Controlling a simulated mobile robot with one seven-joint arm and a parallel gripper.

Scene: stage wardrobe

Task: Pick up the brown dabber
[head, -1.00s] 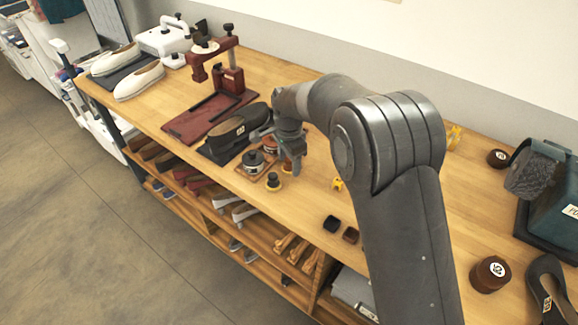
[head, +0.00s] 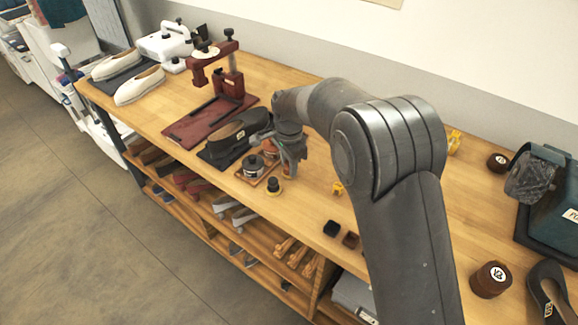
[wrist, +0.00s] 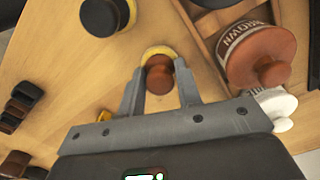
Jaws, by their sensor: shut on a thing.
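The brown dabber (wrist: 159,78) has a dark reddish-brown knob and a yellow pad edge, seen from above in the wrist view. My gripper (wrist: 160,88) is shut on its knob, one finger on each side. In the head view my gripper (head: 291,168) points down over the table beside the polish tins, and it mostly hides the brown dabber. I cannot tell whether the pad touches the table. A black dabber (head: 273,186) stands just left of my gripper; it also shows in the wrist view (wrist: 106,14).
A tin labelled BROWN (wrist: 255,52) with a knobbed lid sits close by in a wooden tray (wrist: 203,40). A white-lidded tin (wrist: 277,106) is beside it. A black shoe (head: 232,137) lies behind. Small dark blocks (head: 332,228) lie near the front edge.

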